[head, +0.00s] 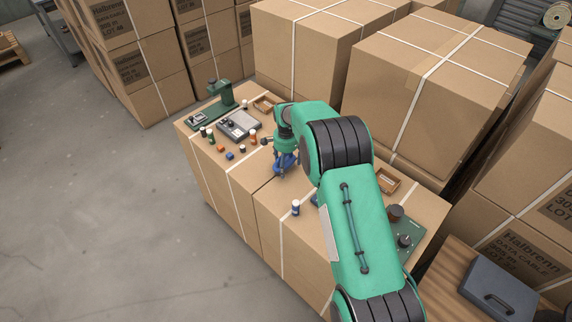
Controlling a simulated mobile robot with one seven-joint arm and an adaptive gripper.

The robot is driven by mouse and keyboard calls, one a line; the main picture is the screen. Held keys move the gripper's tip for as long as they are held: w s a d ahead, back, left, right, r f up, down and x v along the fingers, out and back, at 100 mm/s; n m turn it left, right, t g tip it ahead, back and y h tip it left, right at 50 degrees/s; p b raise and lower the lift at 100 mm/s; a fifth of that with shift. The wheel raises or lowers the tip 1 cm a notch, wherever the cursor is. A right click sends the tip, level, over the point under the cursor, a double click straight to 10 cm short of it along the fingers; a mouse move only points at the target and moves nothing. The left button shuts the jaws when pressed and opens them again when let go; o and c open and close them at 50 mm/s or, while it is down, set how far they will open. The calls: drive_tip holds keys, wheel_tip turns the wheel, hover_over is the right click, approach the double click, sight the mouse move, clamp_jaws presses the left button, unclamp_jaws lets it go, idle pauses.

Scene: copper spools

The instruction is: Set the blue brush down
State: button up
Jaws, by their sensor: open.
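My gripper (286,170) points down over the middle of the carton-top work surface (262,195), at the end of my green arm. Its jaws are open, low over the cardboard. Blue shows right at the jaws; at this size I cannot tell whether it is the blue brush or part of the gripper. A small blue cylinder with a white top (296,208) stands nearer the front, apart from the gripper. Another blue piece (315,200) is mostly hidden behind my arm. I cannot make out the brush for certain.
Left of the gripper are a grey device (239,125), a green stand (221,95), small bottles and orange and blue blocks. Open trays (266,104) (387,181) lie at the back and right. Tall cartons (432,80) wall the back. Bare cardboard shows in front of the gripper.

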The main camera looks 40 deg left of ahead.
sight(286, 163)
wheel_tip(286, 163, up, 12)
drive_tip(key=p, duration=0.1)
idle(0.5)
idle(0.5)
drive_tip(key=shift+r, duration=0.1)
idle(0.4)
